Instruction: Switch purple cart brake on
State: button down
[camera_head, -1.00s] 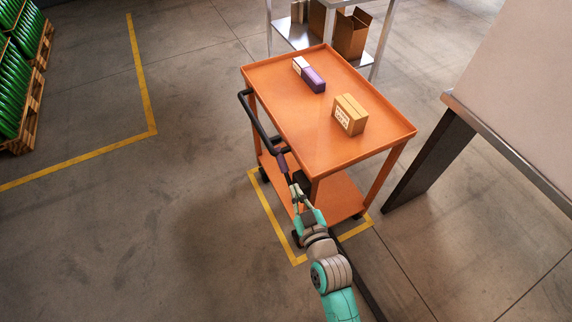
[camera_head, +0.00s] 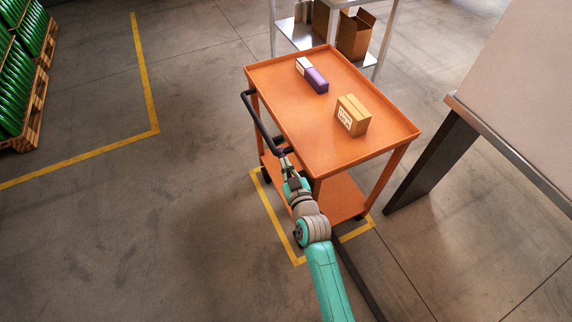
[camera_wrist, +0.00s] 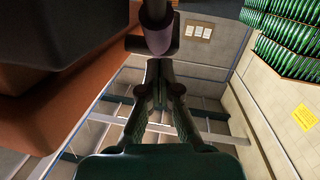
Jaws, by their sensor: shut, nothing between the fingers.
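The cart (camera_head: 340,143) is orange, with a black push handle (camera_head: 262,125) on its left side. A purple-tipped lever (camera_wrist: 157,30) hangs at the top middle of the wrist view, below a dark bar. In the head view I cannot clearly make the lever out now; my gripper covers that area below the handle. My gripper (camera_head: 285,160) is at the handle's near lower end. In the wrist view my gripper (camera_wrist: 158,66) is shut and empty, its fingertips just below the lever's end in the picture. I cannot tell whether they touch it.
A purple-and-white box (camera_head: 312,75) and a cardboard box (camera_head: 353,115) lie on the cart's top. Yellow floor tape (camera_head: 279,222) runs by the cart. A table (camera_head: 500,150) stands to the right, a metal shelf (camera_head: 297,35) behind. The floor to the left is open.

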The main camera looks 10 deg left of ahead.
jog(key=shift+w+a+f, duration=0.1)
jog(key=shift+w+f, duration=0.2)
jog(key=shift+f, duration=0.05)
jog(key=shift+w+a+f, duration=0.35)
jog(key=shift+w, duration=0.15)
